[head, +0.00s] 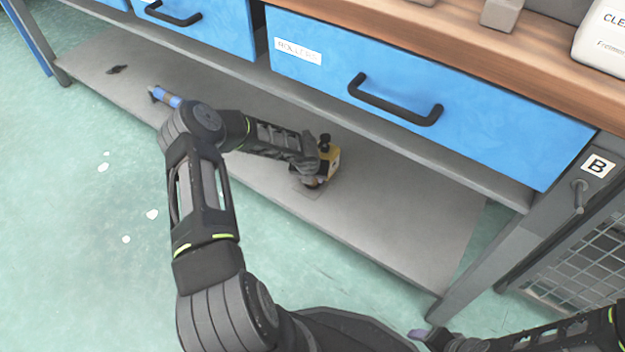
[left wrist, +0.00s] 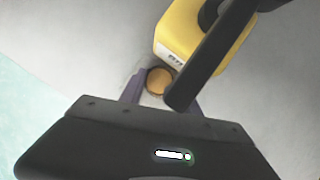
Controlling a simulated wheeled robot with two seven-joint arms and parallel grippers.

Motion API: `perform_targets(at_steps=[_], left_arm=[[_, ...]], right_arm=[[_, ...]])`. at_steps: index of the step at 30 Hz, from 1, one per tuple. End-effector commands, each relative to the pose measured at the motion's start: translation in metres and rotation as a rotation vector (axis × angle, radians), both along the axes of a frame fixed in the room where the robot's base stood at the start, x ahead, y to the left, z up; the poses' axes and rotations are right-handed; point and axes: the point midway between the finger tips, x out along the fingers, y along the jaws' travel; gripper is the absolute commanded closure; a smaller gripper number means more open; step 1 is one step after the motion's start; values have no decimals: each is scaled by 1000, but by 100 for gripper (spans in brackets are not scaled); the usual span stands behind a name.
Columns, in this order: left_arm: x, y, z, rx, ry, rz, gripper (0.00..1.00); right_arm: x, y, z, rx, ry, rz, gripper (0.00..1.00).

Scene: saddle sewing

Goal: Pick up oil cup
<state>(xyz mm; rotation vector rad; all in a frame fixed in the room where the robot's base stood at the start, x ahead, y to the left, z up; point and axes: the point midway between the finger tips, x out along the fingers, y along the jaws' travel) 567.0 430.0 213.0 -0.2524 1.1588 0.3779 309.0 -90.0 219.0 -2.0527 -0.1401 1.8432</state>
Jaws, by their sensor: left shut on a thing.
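The oil cup (left wrist: 158,80) shows in the left wrist view as a small round thing with an amber top, between the purple fingers of my left gripper (left wrist: 160,92). The gripper is shut on it. In the head view my left gripper (head: 314,181) is low over the grey lower shelf, and hand and fingers mostly hide the cup. A yellow thing with black parts (head: 333,160) stands right beside the gripper; it also shows in the left wrist view (left wrist: 190,38). Only a purple fingertip of my right gripper (head: 418,334) shows at the bottom edge, so its opening cannot be told.
The grey shelf (head: 400,225) is clear to the right. Blue drawers with black handles (head: 395,100) and a wooden top (head: 440,40) overhang it. A blue-ended item (head: 166,97) lies on the shelf at left. A table leg (head: 480,265) stands at right.

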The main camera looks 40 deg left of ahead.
Motion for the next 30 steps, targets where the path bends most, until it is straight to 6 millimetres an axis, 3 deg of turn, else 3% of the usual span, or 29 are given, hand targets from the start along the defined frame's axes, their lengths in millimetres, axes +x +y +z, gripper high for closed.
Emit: perform_targets(at_steps=[17,30], left_arm=[[-3,0,9,0,0,-1,100],[-3,0,71,3,-1,-2,100]], right_arm=[[-1,0,10,1,4,1,36],[-7,-1,49,3,19,10,36]])
